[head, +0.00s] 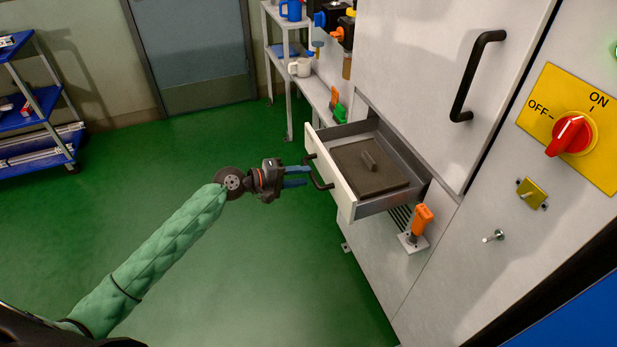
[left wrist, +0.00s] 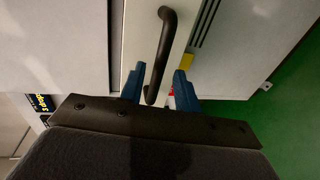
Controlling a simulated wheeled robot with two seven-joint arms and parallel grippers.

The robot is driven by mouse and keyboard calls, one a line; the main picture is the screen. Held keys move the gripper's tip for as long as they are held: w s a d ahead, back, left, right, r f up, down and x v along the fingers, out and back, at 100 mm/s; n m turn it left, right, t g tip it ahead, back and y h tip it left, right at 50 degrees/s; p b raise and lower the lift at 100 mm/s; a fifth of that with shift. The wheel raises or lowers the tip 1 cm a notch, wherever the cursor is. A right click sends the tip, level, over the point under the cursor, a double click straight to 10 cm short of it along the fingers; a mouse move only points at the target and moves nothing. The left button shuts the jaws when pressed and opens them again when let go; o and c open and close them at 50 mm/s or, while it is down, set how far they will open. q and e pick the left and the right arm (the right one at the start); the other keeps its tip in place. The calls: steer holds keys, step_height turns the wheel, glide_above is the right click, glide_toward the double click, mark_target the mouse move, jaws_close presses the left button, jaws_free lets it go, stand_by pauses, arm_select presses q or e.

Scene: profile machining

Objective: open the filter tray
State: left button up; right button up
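The filter tray (head: 342,182) is a white-fronted grey drawer standing pulled out of the white machine cabinet. A flat brown-grey lidded insert (head: 372,168) with a small raised grip lies inside it. A black bar handle (head: 318,172) is on the tray front; it also shows in the left wrist view (left wrist: 163,50). My left gripper (head: 306,176) is in front of the handle, its blue fingers apart. In the left wrist view the fingers (left wrist: 159,86) stand either side of the handle, with a visible gap; I see no firm grip. My right gripper is not in view.
Above the tray is a cabinet door with a black handle (head: 474,76). An orange-handled clamp (head: 420,220) sits below the tray's right side. A red rotary switch (head: 569,134) is at right. Shelves (head: 287,60) with mugs stand behind. The green floor around my left arm is clear.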

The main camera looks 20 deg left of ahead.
arm_select(q)
steer(key=shift+b+v, duration=0.5)
steer(key=shift+v, duration=1.45)
steer(key=s+a+f+m+g+y, duration=0.1)
steer(key=s+f+m+g+y, duration=0.3)
steer(key=s+f+m+y, duration=0.7)
steer(key=s+d+f+g, duration=0.1)
steer(key=s+d+f, duration=0.1)
steer(key=s, duration=0.6)
steer(key=s+d+f+n+g, duration=0.1)
steer(key=s+d, duration=0.3)
steer(key=s, duration=0.5)
steer(key=s+d+f+g, duration=0.1)
steer(key=s+d+f, duration=0.2)
steer(key=s, duration=0.5)
steer(key=shift+s+d+f+n+g, duration=0.2)
steer(key=shift+d+f+n+g, duration=0.1)
steer(key=shift+f, duration=0.3)
